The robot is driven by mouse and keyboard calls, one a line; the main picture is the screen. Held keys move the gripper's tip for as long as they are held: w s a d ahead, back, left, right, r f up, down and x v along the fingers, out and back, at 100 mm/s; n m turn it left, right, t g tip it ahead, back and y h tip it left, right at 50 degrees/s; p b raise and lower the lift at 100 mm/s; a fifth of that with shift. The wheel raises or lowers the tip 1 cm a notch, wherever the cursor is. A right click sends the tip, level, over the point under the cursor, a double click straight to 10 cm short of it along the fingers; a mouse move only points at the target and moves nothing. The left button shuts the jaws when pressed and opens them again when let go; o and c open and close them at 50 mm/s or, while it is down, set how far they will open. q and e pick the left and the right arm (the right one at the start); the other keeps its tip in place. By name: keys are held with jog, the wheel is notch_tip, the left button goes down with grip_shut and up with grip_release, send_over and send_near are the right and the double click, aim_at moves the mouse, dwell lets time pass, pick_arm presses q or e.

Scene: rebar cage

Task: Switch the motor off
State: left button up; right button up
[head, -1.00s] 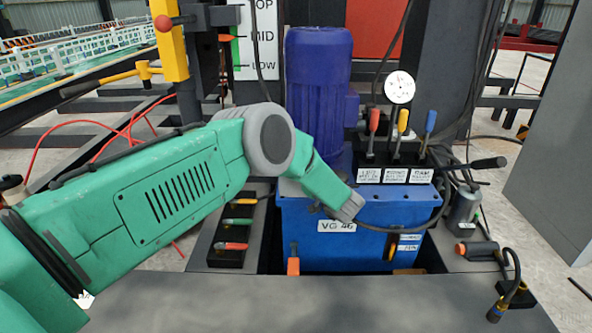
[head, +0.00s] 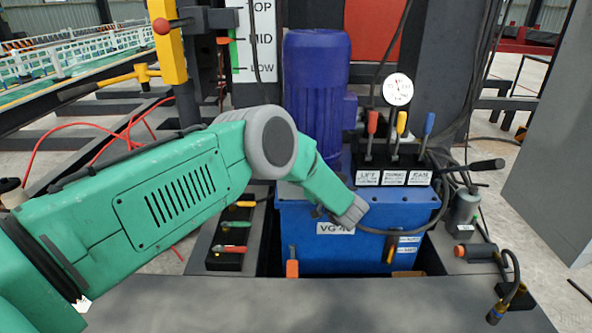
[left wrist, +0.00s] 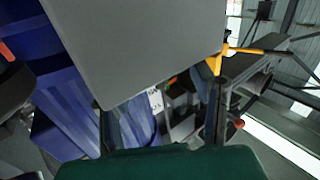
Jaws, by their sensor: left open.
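The motor (head: 316,95) is a dark blue upright cylinder on a bright blue tank (head: 345,250) marked VG. A box (head: 351,112) is on the motor's right side. In the left wrist view ribbed blue surfaces, seemingly the motor (left wrist: 70,105), show at the left. My green left arm reaches across in front of the motor's base. My left gripper (head: 352,212) is open at its end, by the tank's upper front; its fingers are hard to make out. I cannot pick out a motor switch. My right gripper is not in view.
Red, yellow and blue levers (head: 401,125) stand behind three label plates right of the motor, with a white gauge (head: 397,90) above. A tray (head: 228,262) of coloured-handled tools lies left of the tank. A cable loops over the tank's front. The front ledge (head: 300,305) is clear.

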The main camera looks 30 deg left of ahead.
pick_arm(q)
jog(key=v, duration=1)
jog(key=shift+d, duration=0.4)
